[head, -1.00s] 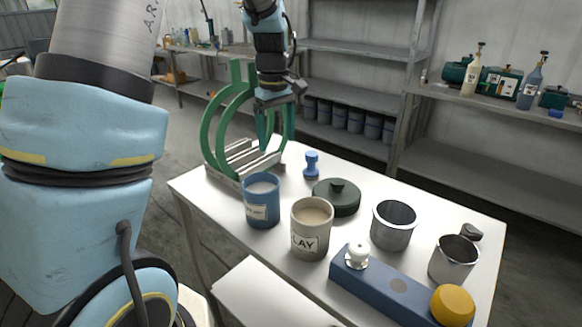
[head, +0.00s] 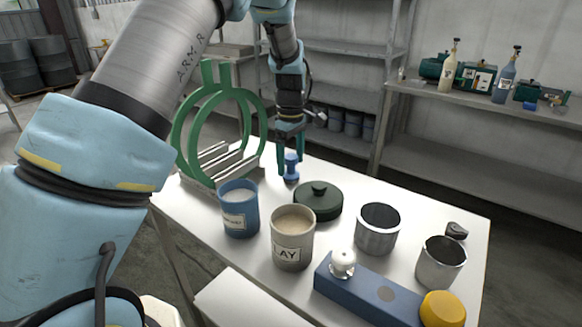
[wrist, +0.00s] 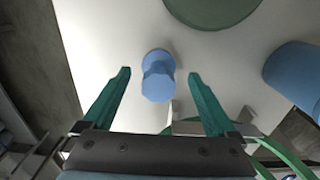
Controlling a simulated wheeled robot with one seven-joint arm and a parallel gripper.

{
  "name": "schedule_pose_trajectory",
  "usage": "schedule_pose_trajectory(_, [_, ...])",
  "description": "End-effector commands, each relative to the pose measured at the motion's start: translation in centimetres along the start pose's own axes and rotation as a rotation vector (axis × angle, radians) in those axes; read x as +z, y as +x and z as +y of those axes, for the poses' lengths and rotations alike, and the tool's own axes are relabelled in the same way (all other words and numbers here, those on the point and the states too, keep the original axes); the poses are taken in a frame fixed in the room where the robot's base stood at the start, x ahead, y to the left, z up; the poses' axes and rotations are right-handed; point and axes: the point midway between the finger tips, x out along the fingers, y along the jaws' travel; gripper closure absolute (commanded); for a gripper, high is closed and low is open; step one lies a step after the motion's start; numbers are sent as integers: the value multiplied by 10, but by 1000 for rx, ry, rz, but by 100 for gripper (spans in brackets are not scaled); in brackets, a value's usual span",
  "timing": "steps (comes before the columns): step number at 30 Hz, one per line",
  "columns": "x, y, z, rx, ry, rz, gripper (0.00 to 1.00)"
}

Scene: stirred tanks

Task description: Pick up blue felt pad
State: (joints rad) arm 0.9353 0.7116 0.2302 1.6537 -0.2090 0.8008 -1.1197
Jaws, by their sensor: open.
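The blue felt pad (head: 291,169) is a small blue knobbed piece standing upright near the far edge of the white table. In the wrist view the pad (wrist: 157,82) appears between the two green fingers, with a visible gap on each side. My gripper (head: 290,158) is open, pointing down over the pad, its fingers reaching around the pad's height in the head view. I cannot tell the exact depth of the fingers along it. The fingers partly overlap the pad's outline in the head view.
A green ring stand (head: 178,145) stands left of the pad. A dark green lid (head: 318,203) lies close in front of it. A blue cup (head: 240,222), a clay pot (head: 292,252), two metal cups (head: 377,240) and a blue block (head: 365,292) fill the table's front.

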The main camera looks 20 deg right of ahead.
Motion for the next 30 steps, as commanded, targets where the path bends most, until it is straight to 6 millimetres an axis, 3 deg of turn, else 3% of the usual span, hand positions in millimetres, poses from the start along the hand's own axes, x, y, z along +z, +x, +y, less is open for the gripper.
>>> schedule_pose_trajectory(6, [-1,26,1,-1,-1,-1,8])
schedule_pose_trajectory(15, [0,31,2,1,0,0,9])
schedule_pose_trajectory(30, [0,30,2,1,0,0,65])
